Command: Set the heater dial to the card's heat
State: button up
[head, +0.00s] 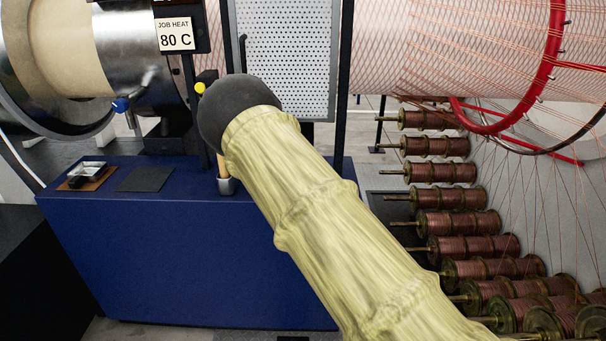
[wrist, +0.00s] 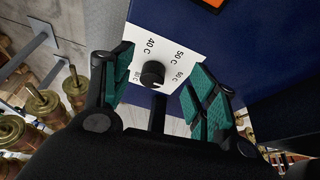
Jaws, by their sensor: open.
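The card (head: 175,35) in the head view reads "JOB HEAT 80 C". The heater dial is a round black knob (wrist: 152,73) on a white plate (wrist: 180,28) in the wrist view. The plate reads 40 C, 50 C and 60 C along its far and right parts; a smaller label at its left is partly hidden and hard to read. I cannot tell which mark the knob points to. My gripper (wrist: 162,60) is open, its green-padded fingers on either side of the knob, with gaps visible. In the head view my sleeved arm hides the gripper and the dial.
Several copper spools (head: 458,222) line the right side, near a red hoop (head: 548,55). Spools (wrist: 76,88) also show left in the wrist view.

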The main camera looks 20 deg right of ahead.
jog(key=a, duration=0.5)
jog(key=w+a, duration=0.1)
jog(key=a, duration=0.1)
jog(key=shift+a, duration=0.15)
